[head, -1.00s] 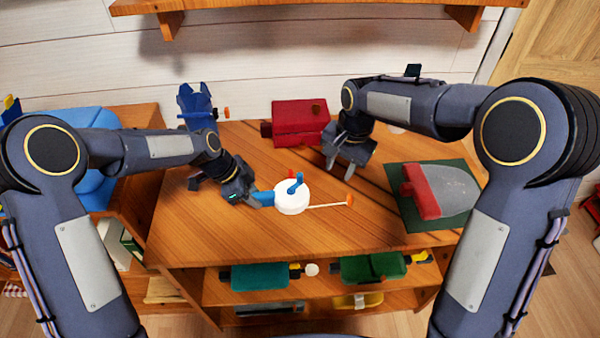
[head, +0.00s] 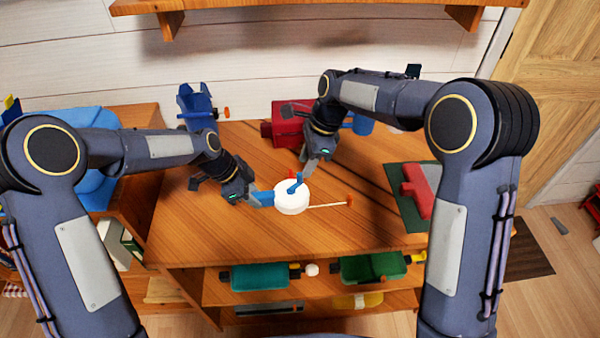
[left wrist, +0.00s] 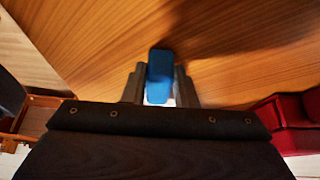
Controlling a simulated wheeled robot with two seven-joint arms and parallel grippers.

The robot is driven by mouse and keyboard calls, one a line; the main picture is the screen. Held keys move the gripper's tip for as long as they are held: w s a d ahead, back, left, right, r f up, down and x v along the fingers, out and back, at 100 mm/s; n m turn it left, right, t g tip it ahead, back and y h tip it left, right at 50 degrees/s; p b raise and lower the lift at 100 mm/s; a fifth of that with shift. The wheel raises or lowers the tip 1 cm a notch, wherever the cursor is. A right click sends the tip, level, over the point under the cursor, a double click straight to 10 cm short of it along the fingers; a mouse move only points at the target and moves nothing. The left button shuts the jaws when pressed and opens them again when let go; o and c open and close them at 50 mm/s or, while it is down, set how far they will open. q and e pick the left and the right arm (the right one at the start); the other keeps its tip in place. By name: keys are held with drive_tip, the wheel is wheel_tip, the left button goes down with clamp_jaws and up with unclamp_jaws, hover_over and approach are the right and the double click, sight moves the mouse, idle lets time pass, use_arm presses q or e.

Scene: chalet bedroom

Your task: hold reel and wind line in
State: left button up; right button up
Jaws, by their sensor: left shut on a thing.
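The reel (head: 291,200) is a white drum with a blue handle (head: 264,198) on its left side and a blue and red crank part (head: 296,184) on top. A thin pale line (head: 328,205) runs right from the drum to a small orange end piece (head: 349,202). My left gripper (head: 250,199) is shut on the blue handle, which also shows between the fingers in the left wrist view (left wrist: 160,75). My right gripper (head: 305,172) is just above and behind the crank, fingers pointing down. Whether its fingers touch the crank or are closed is unclear.
A red box (head: 284,122) stands at the back of the wooden table (head: 240,235). A green mat (head: 408,213) with a red-handled object (head: 418,188) lies at the right, partly behind my right arm. A blue holder (head: 194,100) stands at the back left. The table's front is clear.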

sight(300, 178)
drive_tip(key=shift+x, duration=2.1)
drive_tip(key=shift+c, duration=0.3)
drive_tip(key=c, duration=0.7)
